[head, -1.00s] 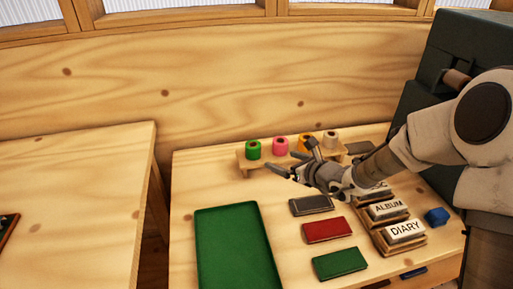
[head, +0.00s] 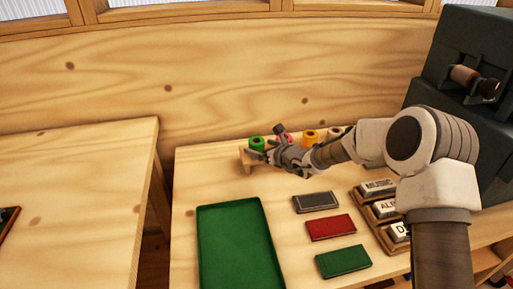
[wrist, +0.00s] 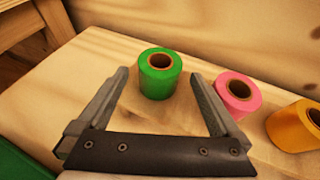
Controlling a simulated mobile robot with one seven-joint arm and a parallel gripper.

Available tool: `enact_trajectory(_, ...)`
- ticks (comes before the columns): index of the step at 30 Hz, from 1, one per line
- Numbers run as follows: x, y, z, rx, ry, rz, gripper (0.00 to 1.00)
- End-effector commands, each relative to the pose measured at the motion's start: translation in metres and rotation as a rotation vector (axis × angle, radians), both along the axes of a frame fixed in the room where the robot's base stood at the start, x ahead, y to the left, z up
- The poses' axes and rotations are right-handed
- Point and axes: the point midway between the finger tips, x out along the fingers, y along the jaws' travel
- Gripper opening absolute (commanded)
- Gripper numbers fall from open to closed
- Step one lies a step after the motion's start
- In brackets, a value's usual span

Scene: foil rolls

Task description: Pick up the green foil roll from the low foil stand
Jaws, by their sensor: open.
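The green foil roll (head: 257,143) stands upright at the left end of the low wooden foil stand (head: 247,163), at the back of the table. My gripper (head: 259,154) is low in front of it and partly hides the stand. In the wrist view the green roll (wrist: 160,75) stands between and slightly beyond the tips of my gripper's spread fingers (wrist: 158,80). The fingers are open and empty, with a gap showing on both sides of the roll. The right finger comes near the pink roll (wrist: 238,95).
A yellow-orange roll (head: 310,135) and a tan roll (head: 336,132) stand farther right in the row. A green tray (head: 236,250), a dark case (head: 316,202), a red case (head: 330,228) and a green case (head: 343,261) lie in front. Labelled blocks (head: 379,188) stand right.

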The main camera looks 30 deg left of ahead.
Motion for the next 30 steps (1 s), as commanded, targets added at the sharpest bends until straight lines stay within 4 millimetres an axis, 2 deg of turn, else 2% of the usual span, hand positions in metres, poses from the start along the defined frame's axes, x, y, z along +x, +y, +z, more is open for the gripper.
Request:
enact_trajectory(1, 0.003, 0.008, -0.003, 0.003, 0.000, 0.001, 1.00)
enact_trajectory(6, 0.011, 0.022, -0.010, 0.001, 0.002, -0.001, 1.00)
enact_trajectory(16, 0.014, 0.026, -0.010, 0.001, 0.000, 0.000, 1.00)
enact_trajectory(17, 0.013, 0.026, -0.010, 0.001, 0.000, 0.000, 0.96)
enact_trajectory(30, 0.014, 0.026, -0.010, 0.001, 0.000, 0.000, 0.17)
